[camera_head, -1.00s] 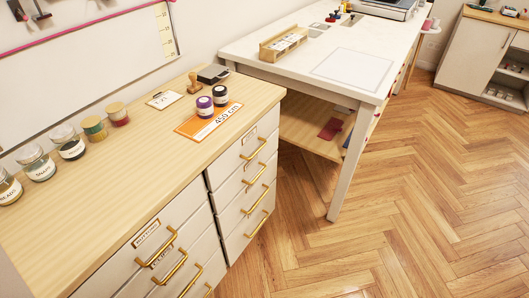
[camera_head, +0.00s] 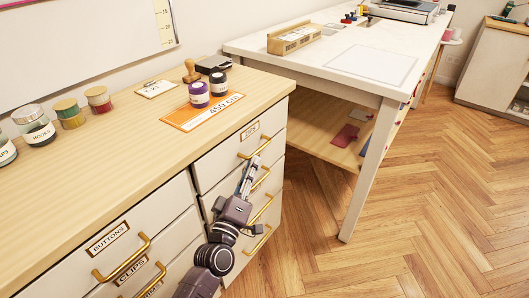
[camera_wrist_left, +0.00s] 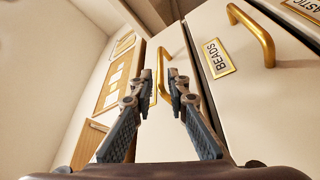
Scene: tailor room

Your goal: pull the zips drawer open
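The zips drawer (camera_head: 230,160) is the top drawer of the cabinet's right column, with a brass handle (camera_head: 256,145) and a small label (camera_head: 249,131) too small to read surely. It looks shut. My left gripper (camera_head: 254,165) is just below that handle in the head view. In the left wrist view the fingers (camera_wrist_left: 162,80) are apart, with the top drawer's handle (camera_wrist_left: 163,68) at the gap between their tips. I cannot tell whether they touch it. My right gripper is not in view.
The beads drawer (camera_wrist_left: 235,85) and its handle (camera_wrist_left: 256,36) are beside the fingers. The left column has a buttons drawer (camera_head: 125,255). Jars, spools and an orange card (camera_head: 180,118) are on the wooden top. A white table (camera_head: 330,50) stands to the right; floor before the cabinet is clear.

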